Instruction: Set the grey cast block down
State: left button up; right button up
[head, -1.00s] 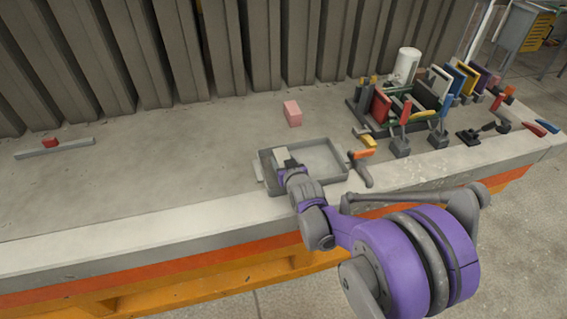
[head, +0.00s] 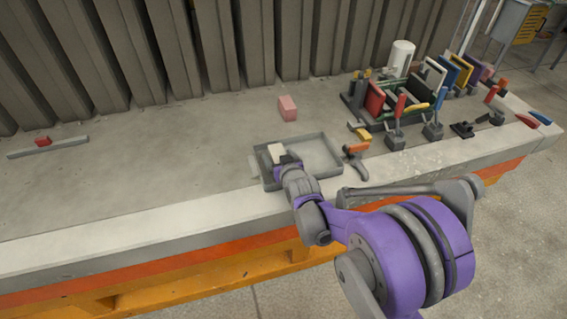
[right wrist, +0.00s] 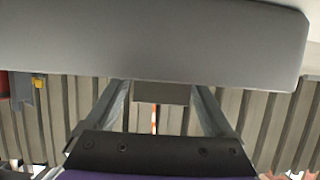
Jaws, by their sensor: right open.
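The pale grey cast block (head: 276,152) shows at the left end of a shallow grey tray (head: 335,171) in the head view. I cannot tell whether it rests on the tray floor. My right gripper (head: 288,161) is at the block's near side and hides part of it. In the right wrist view the right gripper's two fingers (right wrist: 162,88) stand apart, so it is open. A broad grey face (right wrist: 150,42) fills the top of that view just beyond the fingertips; I cannot tell what it belongs to. My left gripper is not in view.
A pink block (head: 288,108) stands behind the tray. An orange-handled clamp (head: 355,158) is close to the tray's right side. A rack of coloured panels (head: 405,100) stands farther right. A red piece on a grey bar (head: 48,147) lies far left; the bench between is clear.

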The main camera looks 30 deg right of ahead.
jog(key=p+v, duration=0.1)
jog(key=v, duration=1)
jog(key=shift+s, duration=0.15)
jog(key=shift+s+a, duration=0.2)
jog(key=shift+s, duration=0.05)
jog(key=s+a+f+n+g+y, duration=0.1)
jog(key=s+a+g, duration=0.3)
jog(key=s, duration=0.6)
jog(key=s+a+f+n+g+y, duration=0.1)
jog(key=s+a+f+g+y, duration=0.1)
jog(key=s+a+f+g, duration=0.2)
jog(key=s+a, duration=0.3)
jog(key=s, duration=0.3)
jog(key=shift+a+f+n, duration=0.2)
jog(key=shift+a+n, duration=0.1)
jog(key=shift+c, duration=0.3)
